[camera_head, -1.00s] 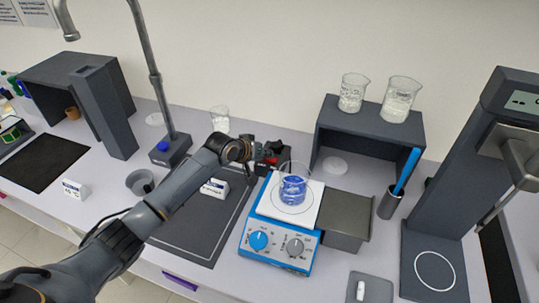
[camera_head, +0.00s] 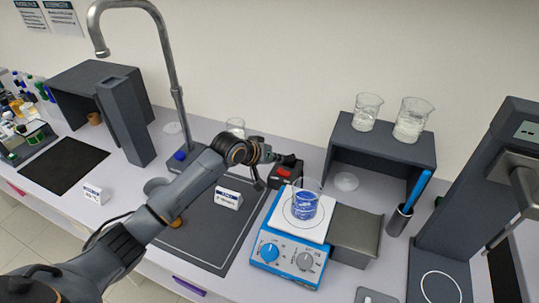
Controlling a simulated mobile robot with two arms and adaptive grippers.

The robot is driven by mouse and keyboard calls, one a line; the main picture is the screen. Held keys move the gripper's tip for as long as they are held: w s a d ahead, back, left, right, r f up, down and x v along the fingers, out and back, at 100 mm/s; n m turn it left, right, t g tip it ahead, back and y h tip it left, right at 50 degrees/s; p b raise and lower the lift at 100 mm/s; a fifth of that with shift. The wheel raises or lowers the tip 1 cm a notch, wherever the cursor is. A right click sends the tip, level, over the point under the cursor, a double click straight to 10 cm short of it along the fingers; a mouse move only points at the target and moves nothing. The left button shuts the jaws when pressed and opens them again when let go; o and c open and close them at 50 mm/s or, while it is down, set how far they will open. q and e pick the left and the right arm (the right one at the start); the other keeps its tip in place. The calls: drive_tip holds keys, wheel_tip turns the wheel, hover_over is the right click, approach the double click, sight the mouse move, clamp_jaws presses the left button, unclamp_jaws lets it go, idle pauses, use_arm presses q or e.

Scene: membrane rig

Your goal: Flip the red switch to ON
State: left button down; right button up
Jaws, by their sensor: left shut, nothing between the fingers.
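The red switch (camera_head: 283,172) sits on a small dark box (camera_head: 288,180) behind the hot plate, at the middle of the view. My left gripper (camera_head: 284,159) is at the back edge of that box, just above and behind the red switch. It is shut with nothing in it. I cannot tell whether its fingertips touch the box. The switch's ON and OFF marks are too small to read. My right gripper is not in view.
A blue hot plate (camera_head: 287,249) carries a beaker of blue liquid (camera_head: 306,206) close in front of the box. A grey block (camera_head: 355,232) and a dark shelf (camera_head: 384,150) with two beakers stand right. A tall tap (camera_head: 176,92) and a white label (camera_head: 228,198) are left.

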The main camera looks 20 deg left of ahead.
use_arm(q)
drive_tip(key=s+r+b, duration=0.1)
drive_tip(key=s+r, duration=0.3)
drive_tip(key=shift+s+a+r, duration=0.15)
drive_tip(key=shift+s+r, duration=0.15)
drive_tip(key=shift+r, duration=0.1)
wheel_tip(320, 180, up, 13)
drive_tip(key=p, duration=0.7)
idle(0.6)
